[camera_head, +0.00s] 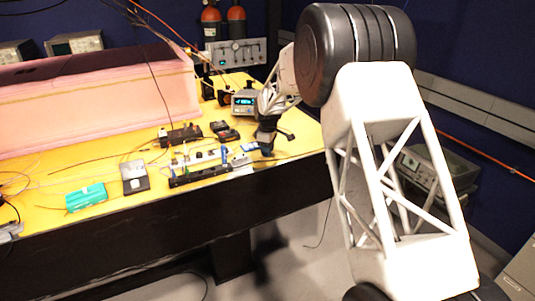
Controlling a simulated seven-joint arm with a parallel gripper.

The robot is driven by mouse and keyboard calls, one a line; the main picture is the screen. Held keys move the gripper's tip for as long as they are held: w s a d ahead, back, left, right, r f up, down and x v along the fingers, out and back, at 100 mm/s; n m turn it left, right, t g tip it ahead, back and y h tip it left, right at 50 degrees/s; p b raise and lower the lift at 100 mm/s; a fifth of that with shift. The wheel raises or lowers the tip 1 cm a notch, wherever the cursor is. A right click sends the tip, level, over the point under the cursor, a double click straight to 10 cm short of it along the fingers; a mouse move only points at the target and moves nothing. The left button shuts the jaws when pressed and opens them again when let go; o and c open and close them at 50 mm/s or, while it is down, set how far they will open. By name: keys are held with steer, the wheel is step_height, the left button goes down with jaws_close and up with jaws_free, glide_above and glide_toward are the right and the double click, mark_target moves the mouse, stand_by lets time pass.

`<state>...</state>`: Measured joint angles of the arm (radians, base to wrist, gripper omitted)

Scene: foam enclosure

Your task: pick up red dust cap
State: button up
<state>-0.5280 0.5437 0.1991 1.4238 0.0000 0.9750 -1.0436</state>
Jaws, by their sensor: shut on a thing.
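My gripper (267,148) is at the front right part of the yellow table (300,138), low over its top. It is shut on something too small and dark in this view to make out. I cannot make out a red dust cap anywhere on the table. If it is between my fingers, they hide it.
Left of my gripper is a black rack with small fittings (200,172). Farther left are a black-and-white box (135,177) and a teal box (86,197). Behind are dark devices (180,136), a display meter (243,103) and a pink foam enclosure (95,105). Loose cables cross the table.

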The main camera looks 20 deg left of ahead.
steer(key=shift+r, duration=0.1)
stand_by(0.3)
steer(key=shift+r, duration=1.4)
steer(key=shift+s+r, duration=0.15)
steer(key=shift+r, duration=0.2)
steer(key=s+d+r, duration=0.1)
steer(key=s+d, duration=0.7)
steer(key=s, duration=0.5)
steer(key=shift+s+r, duration=0.15)
steer(key=shift+s, duration=0.15)
steer(key=shift+a, duration=0.15)
steer(key=w+a, duration=0.1)
steer(key=a, duration=0.3)
steer(key=w+a+r, duration=0.1)
steer(key=a, duration=0.3)
steer(key=w+a+r, duration=0.1)
steer(key=a, duration=0.3)
steer(key=shift+w+a+r, duration=0.15)
steer(key=shift+w+a, duration=0.2)
steer(key=shift+w, duration=0.05)
steer(key=a, duration=0.5)
steer(key=a+r, duration=0.1)
steer(key=a, duration=0.4)
steer(key=w+a+r, duration=0.1)
steer(key=a, duration=0.4)
steer(key=shift+a, duration=0.35)
steer(key=shift+f, duration=0.1)
